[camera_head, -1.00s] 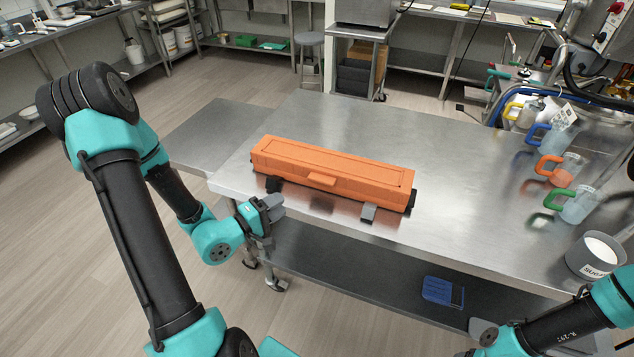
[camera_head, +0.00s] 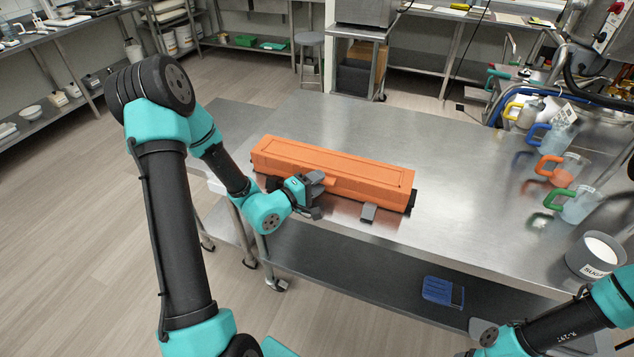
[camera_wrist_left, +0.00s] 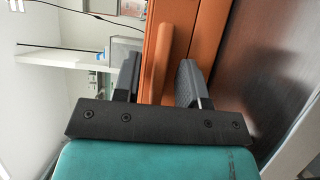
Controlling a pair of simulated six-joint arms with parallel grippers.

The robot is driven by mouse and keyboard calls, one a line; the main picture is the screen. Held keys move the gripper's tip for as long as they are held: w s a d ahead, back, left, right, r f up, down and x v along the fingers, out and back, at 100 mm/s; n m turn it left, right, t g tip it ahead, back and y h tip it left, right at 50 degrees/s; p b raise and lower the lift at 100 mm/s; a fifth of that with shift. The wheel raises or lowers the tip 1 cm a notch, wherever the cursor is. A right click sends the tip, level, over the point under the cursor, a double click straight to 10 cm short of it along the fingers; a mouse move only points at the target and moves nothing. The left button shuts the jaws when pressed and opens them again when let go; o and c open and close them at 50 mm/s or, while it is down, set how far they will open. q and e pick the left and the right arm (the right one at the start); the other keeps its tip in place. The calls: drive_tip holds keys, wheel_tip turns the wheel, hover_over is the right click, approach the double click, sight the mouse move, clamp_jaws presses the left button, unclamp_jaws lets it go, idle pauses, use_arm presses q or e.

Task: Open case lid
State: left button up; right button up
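The orange case (camera_head: 345,170) lies long and shut on the steel table, its flat lid on top. My left gripper (camera_head: 318,196) is at the case's front side, near the middle. In the left wrist view the gripper (camera_wrist_left: 157,78) is open, its two dark fingers apart. The case's orange handle (camera_wrist_left: 163,55) shows between and just beyond the fingertips, with no grip on it visible. In the head view the gripper partly hides the handle.
The steel table (camera_head: 450,195) is clear right of the case. Jugs with blue (camera_head: 550,136), orange (camera_head: 560,170) and green (camera_head: 575,204) handles and a sugar tub (camera_head: 594,256) line its right side.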

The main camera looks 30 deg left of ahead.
use_arm(q)
clamp_jaws()
idle(0.4)
